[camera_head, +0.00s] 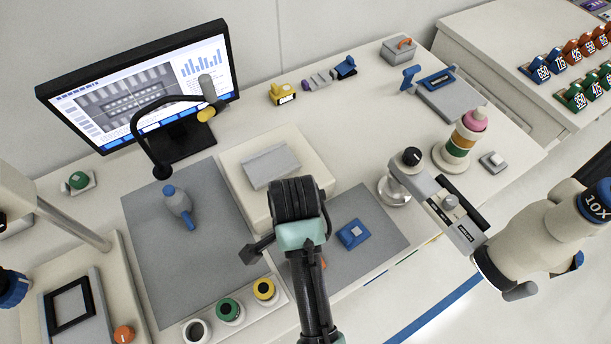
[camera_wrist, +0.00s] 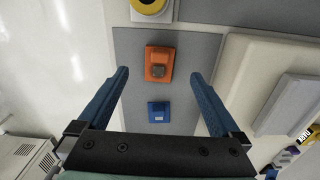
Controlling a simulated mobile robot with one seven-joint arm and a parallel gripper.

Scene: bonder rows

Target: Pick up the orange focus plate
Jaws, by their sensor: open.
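In the head view only a sliver of orange (camera_head: 323,264) shows beside my arm. A similar blue plate (camera_wrist: 158,112) lies on the same mat, and it also shows in the head view (camera_head: 352,234). My gripper (camera_wrist: 160,75) is open and empty above the mat, its two blue fingers on either side of the orange plate in the picture. Its height above the plate is hard to tell. The head view hides the fingertips.
A pale raised block with a grey plate (camera_head: 270,166) stands beside the mat. A panel with white, green and yellow buttons (camera_head: 245,308) lies at the front. A microscope (camera_head: 480,235) stands at the right. A monitor (camera_head: 140,90) stands at the back left.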

